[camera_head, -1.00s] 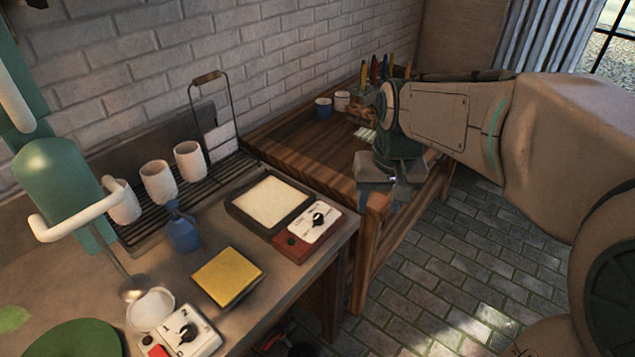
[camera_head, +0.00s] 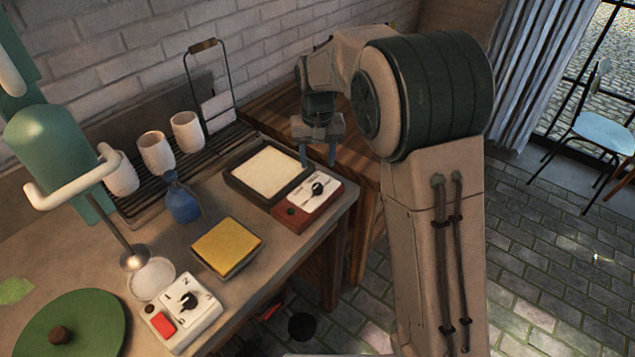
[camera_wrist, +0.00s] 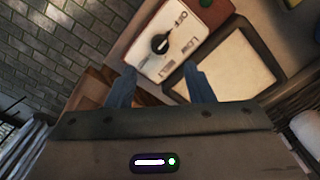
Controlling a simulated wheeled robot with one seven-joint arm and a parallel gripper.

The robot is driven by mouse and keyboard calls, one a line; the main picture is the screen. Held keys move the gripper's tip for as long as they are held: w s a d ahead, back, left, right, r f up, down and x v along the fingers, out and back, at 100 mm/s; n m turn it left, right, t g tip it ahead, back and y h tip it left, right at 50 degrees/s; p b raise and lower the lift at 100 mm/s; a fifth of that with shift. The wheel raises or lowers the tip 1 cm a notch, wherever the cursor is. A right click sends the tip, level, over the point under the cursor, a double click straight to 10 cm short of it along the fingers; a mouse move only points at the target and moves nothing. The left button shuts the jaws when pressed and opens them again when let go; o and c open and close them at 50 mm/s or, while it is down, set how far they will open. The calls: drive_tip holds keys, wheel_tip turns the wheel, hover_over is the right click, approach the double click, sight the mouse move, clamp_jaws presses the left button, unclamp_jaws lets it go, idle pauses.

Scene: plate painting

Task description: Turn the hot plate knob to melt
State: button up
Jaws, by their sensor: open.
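The hot plate (camera_head: 231,184) is a dark square frame around a pale slab, on the right part of the counter. Its red-sided control box (camera_head: 290,217) with a white face adjoins it at the front. My gripper (camera_head: 318,158) is open and empty, above and just behind the control box. In the wrist view, my fingertips (camera_wrist: 160,76) are apart, near the box's edge, with the knob beyond them. They do not hold the knob.
A second white box (camera_head: 203,322) with a black knob and red switch sits at the front left. A yellow block (camera_head: 228,246), a blue bottle (camera_head: 182,202) and white cups (camera_head: 187,132) on a rack stand nearby. A wooden table (camera_head: 262,108) is behind.

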sight(317, 186)
wheel_tip(317, 186, down, 9)
drive_tip(key=shift+r, duration=0.1)
idle(0.3)
drive_tip(key=c, duration=1)
